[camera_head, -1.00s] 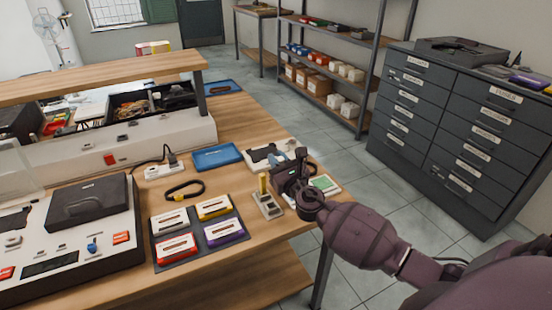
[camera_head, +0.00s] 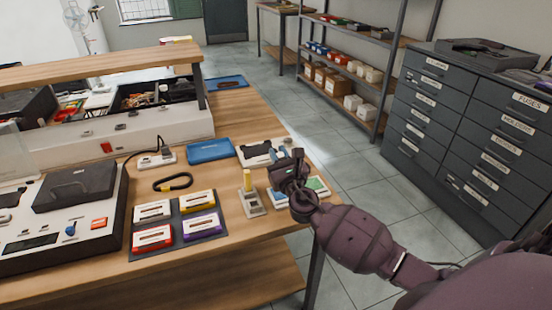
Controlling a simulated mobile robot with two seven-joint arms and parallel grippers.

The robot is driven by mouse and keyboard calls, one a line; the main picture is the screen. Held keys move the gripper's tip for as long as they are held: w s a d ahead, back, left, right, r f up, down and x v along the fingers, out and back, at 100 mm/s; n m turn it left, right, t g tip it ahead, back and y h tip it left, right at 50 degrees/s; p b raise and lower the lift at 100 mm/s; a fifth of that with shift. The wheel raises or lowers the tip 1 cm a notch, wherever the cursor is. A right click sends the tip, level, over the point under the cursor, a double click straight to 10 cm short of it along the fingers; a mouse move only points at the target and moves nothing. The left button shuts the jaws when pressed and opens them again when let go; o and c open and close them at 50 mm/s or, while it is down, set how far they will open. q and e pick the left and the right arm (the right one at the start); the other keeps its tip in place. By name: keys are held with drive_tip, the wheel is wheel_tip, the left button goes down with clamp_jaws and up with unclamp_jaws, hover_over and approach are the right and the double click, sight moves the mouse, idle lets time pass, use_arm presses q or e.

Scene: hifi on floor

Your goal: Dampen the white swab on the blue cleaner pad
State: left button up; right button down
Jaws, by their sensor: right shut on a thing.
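My right gripper (camera_head: 287,165) is over the right end of the bench. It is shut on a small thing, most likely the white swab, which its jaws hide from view. A pad base lies beneath and in front of the gripper, with a blue pad (camera_head: 277,197) on its left and a green pad (camera_head: 316,186) on its right. The gripper and wrist cover the part between them. I cannot tell whether the held thing touches a pad. My left gripper is not in view.
A grey stand with an upright yellow block (camera_head: 247,180) is just left of the pads. A white tray (camera_head: 246,158) with dark and blue pieces lies behind. Coloured cassettes on a dark mat (camera_head: 178,232), a black band (camera_head: 173,182) and a blue tray (camera_head: 210,151) are further left.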

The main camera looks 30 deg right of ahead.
drive_tip(key=shift+s+d+r+t, duration=0.15)
drive_tip(key=shift+d+r+t, duration=0.05)
drive_tip(key=shift+d+t, duration=0.1)
drive_tip(key=shift+a+f, duration=0.1)
drive_tip(key=shift+a, duration=0.2)
drive_tip(key=shift+d+f+b, duration=0.1)
drive_tip(key=shift+f+b, duration=0.3)
drive_tip(key=shift+f, duration=0.05)
drive_tip(key=shift+f+b, duration=0.5)
drive_tip(key=shift+f, duration=0.25)
wheel_tip(320, 180, down, 2)
drive_tip(key=shift+f+b, duration=0.25)
drive_tip(key=shift+b, duration=0.7)
drive_tip(key=shift+f+b, duration=0.45)
drive_tip(key=shift+f, duration=0.05)
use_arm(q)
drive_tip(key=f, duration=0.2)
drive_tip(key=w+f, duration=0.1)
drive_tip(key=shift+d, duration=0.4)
